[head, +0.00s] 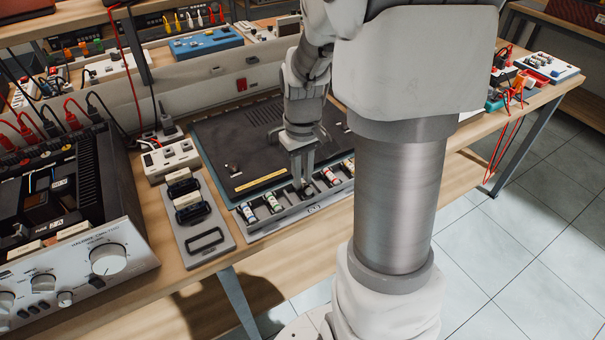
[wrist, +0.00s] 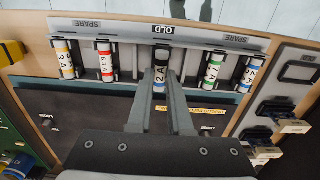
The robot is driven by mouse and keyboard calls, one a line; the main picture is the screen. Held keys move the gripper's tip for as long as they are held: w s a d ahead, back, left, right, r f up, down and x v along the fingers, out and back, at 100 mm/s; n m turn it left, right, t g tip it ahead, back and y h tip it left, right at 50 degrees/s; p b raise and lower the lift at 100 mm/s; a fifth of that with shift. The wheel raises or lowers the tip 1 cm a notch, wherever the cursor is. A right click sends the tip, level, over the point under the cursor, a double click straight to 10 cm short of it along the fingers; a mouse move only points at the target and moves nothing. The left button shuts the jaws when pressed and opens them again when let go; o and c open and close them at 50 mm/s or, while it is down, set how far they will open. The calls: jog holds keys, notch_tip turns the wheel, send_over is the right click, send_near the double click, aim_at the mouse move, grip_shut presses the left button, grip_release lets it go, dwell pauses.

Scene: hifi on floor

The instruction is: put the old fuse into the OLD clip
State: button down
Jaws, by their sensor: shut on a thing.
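In the head view my gripper (head: 302,184) points down at the tray's middle; the held fuse is mostly hidden.
Other fuses stand in the tray on both sides: yellow-banded (wrist: 65,58), red-banded (wrist: 105,62), green-banded (wrist: 213,68) and blue-banded (wrist: 248,74). A grey panel (head: 222,250) with black fuse holders lies left in the head view.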

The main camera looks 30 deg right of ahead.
jog(key=shift+f+b, duration=0.55)
jog(key=shift+f, duration=0.3)
dwell(1.0)
jog(key=c, duration=0.8)
grip_release()
jog(key=shift+o, duration=0.2)
notch_tip(320, 180, up, 18)
jog(key=p, duration=0.4)
jog(key=shift+f, duration=0.25)
